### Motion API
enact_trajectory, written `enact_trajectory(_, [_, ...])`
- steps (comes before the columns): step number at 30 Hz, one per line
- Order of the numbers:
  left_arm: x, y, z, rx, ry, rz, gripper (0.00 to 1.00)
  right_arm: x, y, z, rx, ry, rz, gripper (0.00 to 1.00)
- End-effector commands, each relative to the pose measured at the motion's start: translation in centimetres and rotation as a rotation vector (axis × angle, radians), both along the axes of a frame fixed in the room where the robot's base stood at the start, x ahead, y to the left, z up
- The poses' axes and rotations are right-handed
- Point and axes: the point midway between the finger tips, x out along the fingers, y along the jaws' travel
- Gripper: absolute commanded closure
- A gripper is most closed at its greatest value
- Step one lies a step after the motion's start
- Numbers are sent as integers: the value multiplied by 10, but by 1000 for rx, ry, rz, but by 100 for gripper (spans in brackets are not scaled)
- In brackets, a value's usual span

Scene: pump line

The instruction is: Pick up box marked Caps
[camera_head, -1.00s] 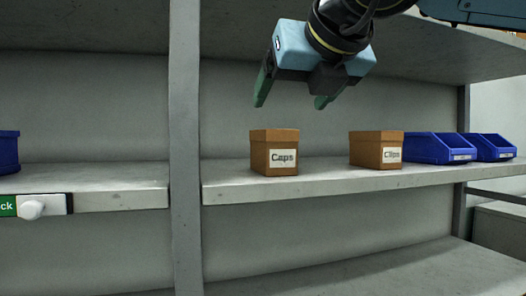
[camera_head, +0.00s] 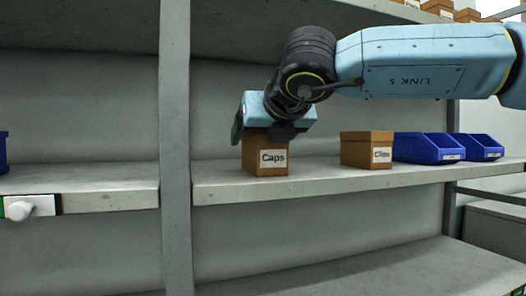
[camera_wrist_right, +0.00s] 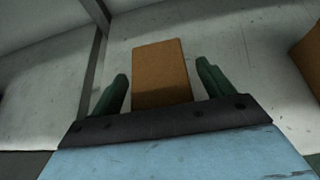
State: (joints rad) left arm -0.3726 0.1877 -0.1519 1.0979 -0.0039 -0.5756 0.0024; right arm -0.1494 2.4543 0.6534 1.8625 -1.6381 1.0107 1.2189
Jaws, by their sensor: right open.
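The box marked Caps (camera_head: 267,163) is a brown carton with a white label, upright on the middle shelf (camera_head: 330,184) right of the post. My right gripper (camera_head: 262,139) is over it, pointing down, and hides its top in the head view. In the right wrist view, the brown top of the box (camera_wrist_right: 160,72) lies between the two green fingers of the open right gripper (camera_wrist_right: 160,88). A gap shows on each side at the fingertips. My left gripper is not in view.
A brown box marked Clips (camera_head: 367,150) stands to the right, with blue bins (camera_head: 428,147) beyond it. The grey post (camera_head: 175,150) rises left of the Caps box. Another shelf is overhead. The shelf front between the two boxes is clear.

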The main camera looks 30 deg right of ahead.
Motion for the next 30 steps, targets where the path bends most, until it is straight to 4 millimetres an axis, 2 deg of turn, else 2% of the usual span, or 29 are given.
enact_trajectory(5, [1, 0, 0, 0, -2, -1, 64, 0, 0, 0, 1, 0, 0, 21])
enact_trajectory(17, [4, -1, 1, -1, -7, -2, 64, 0, 0, 0, 0, 0, 1, 73])
enact_trajectory(26, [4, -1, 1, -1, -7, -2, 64, 0, 0, 3, 1, -2, 0, 74])
enact_trajectory(30, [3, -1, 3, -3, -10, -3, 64, 0, 0, 11, 1, -2, -1, 74])
